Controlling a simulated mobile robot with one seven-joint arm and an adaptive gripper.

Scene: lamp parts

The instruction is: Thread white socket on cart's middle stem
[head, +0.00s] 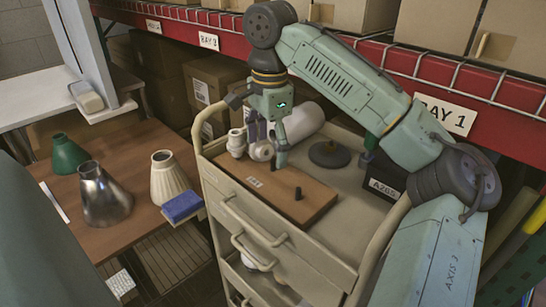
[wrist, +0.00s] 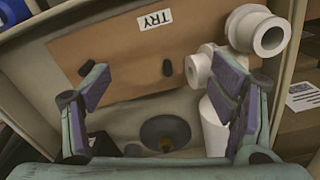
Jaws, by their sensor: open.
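A brown board (head: 305,207) lies on the cart (head: 330,250). In the wrist view two short dark stems stand on it: a left one (wrist: 87,67) and one near the picture's middle (wrist: 167,68). A third is not clearly seen. A small white ring-ended part (wrist: 198,70) lies at the board's edge, beside a larger flanged white part (wrist: 257,32). I cannot tell which is the socket. My gripper (wrist: 164,88) is open and empty, above the board's edge. In the head view it (head: 280,150) partly hides the board and white parts.
A dark labelled box (head: 385,185) is at the cart's right. Shades (head: 105,195) and a blue block (head: 182,207) are on the table at left. A red shelf rail runs behind.

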